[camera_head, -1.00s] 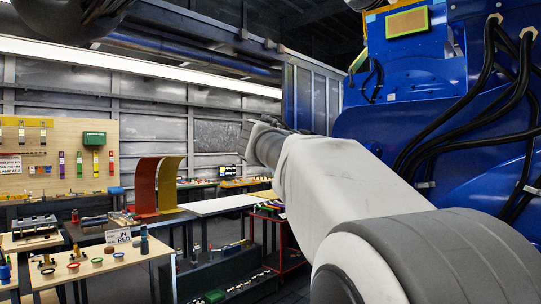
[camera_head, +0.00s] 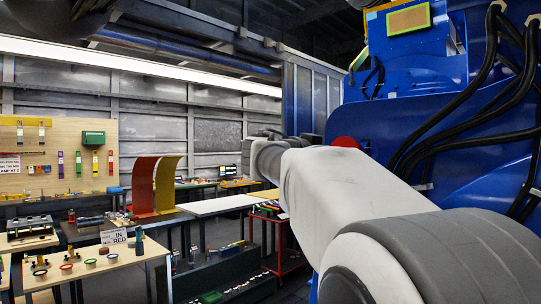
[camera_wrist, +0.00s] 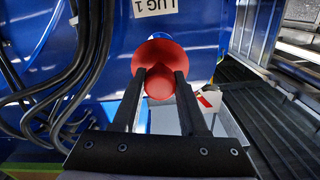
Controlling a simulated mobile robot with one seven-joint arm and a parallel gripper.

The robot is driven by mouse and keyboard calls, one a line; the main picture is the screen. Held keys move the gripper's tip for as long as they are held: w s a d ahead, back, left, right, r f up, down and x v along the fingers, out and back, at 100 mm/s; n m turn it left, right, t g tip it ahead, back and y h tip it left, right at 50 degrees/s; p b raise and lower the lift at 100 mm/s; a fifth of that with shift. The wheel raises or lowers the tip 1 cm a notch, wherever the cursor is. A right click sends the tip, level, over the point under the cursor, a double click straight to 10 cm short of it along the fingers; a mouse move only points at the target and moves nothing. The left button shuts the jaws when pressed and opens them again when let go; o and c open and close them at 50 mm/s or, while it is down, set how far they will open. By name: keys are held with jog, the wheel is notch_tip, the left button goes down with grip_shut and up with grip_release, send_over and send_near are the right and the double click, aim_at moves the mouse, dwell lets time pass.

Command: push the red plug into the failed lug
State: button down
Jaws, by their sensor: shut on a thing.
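The red plug (camera_wrist: 159,55) has a wide round flange and a rounded knob facing the wrist camera. My gripper (camera_wrist: 160,76) is shut on the knob, with one dark finger on each side. A blue machine face (camera_wrist: 110,75) lies beyond the plug, with a white label reading LUG 1 (camera_wrist: 153,6) above it. The plug covers what lies directly behind it, so I cannot tell whether it touches a lug. In the head view a red round shape (camera_head: 346,142), likely the same plug, peeks over my arm against the blue machine (camera_head: 420,120). My gripper is hidden there.
Thick black cables run down the machine, in the wrist view (camera_wrist: 75,60) and the head view (camera_head: 465,100). A dark ribbed surface (camera_wrist: 265,115) lies at right in the wrist view. A wooden table (camera_head: 105,262) with small parts stands at left, far from my arm.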

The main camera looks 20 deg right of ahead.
jog(key=shift+f+b, duration=0.2)
jog(key=shift+b, duration=0.45)
jog(key=x, duration=0.3)
jog(key=shift+w+d+r, duration=0.1)
jog(key=shift+d+r, duration=0.05)
jog(key=shift+r, duration=0.05)
jog(key=shift+x, duration=1.2)
jog(key=shift+b, duration=1.1)
jog(key=shift+d, duration=0.15)
dwell(0.6)
jog(key=shift+w+d, duration=0.2)
jog(key=shift+d, duration=0.05)
jog(key=shift+p+x, duration=0.6)
jog(key=shift+x, duration=2)
jog(key=shift+c, duration=1.8)
grip_release()
